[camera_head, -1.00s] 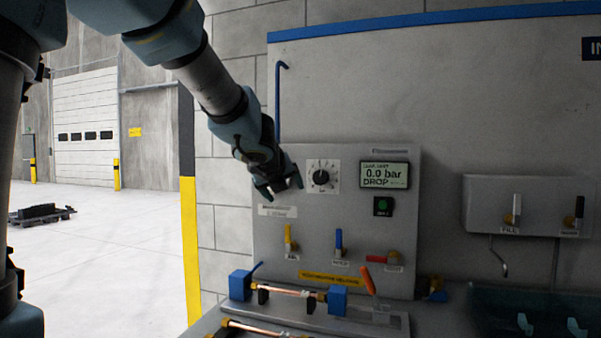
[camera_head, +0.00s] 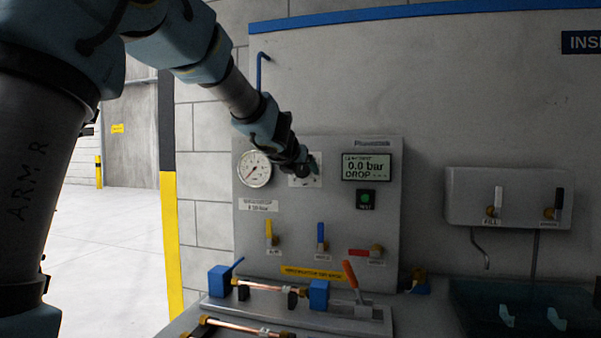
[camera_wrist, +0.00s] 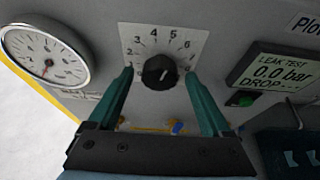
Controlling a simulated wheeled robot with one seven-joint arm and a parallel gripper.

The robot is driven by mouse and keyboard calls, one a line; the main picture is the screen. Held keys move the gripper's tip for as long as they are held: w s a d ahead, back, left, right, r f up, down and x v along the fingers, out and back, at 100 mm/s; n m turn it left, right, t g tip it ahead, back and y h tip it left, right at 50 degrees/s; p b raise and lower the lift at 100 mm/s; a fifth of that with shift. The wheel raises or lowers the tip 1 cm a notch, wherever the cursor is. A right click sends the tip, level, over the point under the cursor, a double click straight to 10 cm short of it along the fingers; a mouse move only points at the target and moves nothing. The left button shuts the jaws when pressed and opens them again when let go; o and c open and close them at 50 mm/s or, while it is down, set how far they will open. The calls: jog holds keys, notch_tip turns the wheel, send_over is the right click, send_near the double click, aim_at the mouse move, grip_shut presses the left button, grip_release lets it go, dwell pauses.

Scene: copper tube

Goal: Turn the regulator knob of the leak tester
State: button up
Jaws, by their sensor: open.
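The regulator knob (camera_wrist: 159,72) is a black round knob on a white numbered dial plate (camera_wrist: 190,42) in the wrist view. My gripper (camera_wrist: 161,76) is open, its two green fingers reaching toward the panel with one tip on each side of the knob. I cannot tell whether the fingers touch it. In the head view my gripper (camera_head: 308,166) is in front of the dial plate (camera_head: 305,181) and hides the knob. The leak tester (camera_head: 330,215) is a grey panel with a display (camera_head: 366,167) reading 0.0 bar and DROP.
A pressure gauge (camera_head: 255,169) sits left of the knob, close to my gripper. A green button (camera_head: 366,199) is below the display. A copper tube (camera_head: 277,288) lies clamped below.

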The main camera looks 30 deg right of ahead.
jog(key=shift+w+d+f, duration=0.15)
jog(key=shift+w, duration=0.05)
grip_shut()
dwell(0.6)
